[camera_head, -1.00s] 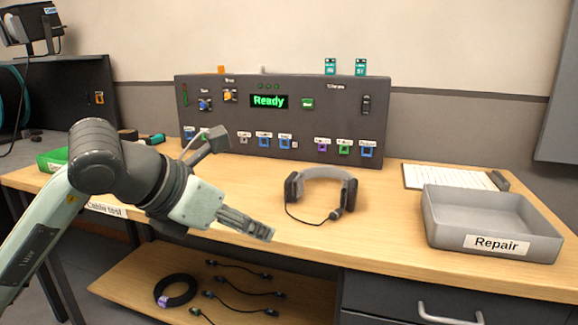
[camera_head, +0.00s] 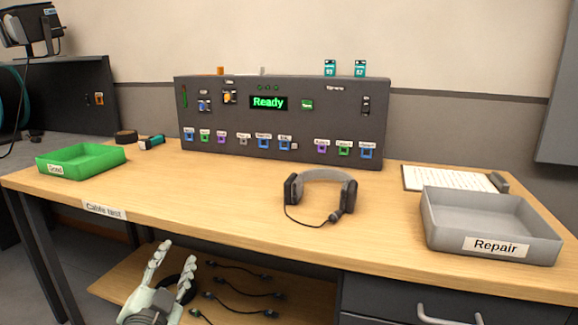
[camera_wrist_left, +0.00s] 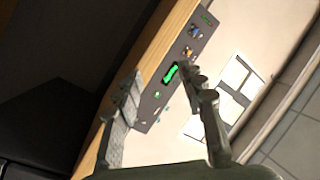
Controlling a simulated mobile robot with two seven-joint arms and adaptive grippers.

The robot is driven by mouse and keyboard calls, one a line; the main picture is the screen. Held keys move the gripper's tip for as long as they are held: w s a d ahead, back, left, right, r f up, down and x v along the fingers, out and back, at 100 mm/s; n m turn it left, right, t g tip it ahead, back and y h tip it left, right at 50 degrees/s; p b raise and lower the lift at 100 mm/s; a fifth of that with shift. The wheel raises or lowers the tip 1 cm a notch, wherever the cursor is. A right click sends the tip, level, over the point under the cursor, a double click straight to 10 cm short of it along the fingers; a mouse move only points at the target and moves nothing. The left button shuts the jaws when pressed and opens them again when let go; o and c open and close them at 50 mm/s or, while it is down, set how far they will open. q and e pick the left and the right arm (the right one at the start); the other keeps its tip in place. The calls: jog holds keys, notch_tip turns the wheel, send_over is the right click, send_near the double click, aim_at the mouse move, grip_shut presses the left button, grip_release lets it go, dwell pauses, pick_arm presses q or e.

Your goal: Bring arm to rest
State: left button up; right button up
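My left gripper (camera_head: 172,274) is at the bottom left of the head view, low in front of the table's front edge, with its fingers pointing up. The two fingers are spread apart with nothing between them. In the left wrist view the gripper (camera_wrist_left: 165,105) also shows its fingers apart and empty, with the dark tester panel (camera_wrist_left: 176,75) seen tilted beyond them. My right gripper is not in either view.
The wooden table (camera_head: 230,205) holds a green tray (camera_head: 80,172), a headset (camera_head: 320,178), a grey Repair tray (camera_head: 490,245) and the tester panel (camera_head: 330,115) reading Ready. A lower shelf (camera_head: 310,300) with several cables lies behind my left gripper.

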pick_arm(q)
jog(key=s+a+f+n+g+y, duration=0.1)
jog(key=s+a+f+n+g, duration=0.2)
jog(key=f, duration=0.5)
jog(key=s+a+f+g, duration=0.1)
jog(key=s+f+g, duration=0.2)
jog(key=s+f, duration=0.35)
jog(key=s+a+f+n+g+y, duration=0.1)
jog(key=s+a+f+n+g, duration=0.15)
jog(key=f, duration=0.65)
jog(key=s+d+f+g+h, duration=0.1)
jog(key=s+d+f+g, duration=0.1)
jog(key=s+f+g, duration=0.5)
jog(key=s+f+n, duration=0.1)
jog(key=s+f, duration=0.3)
jog(key=s, duration=0.5)
jog(key=shift+f, duration=0.15)
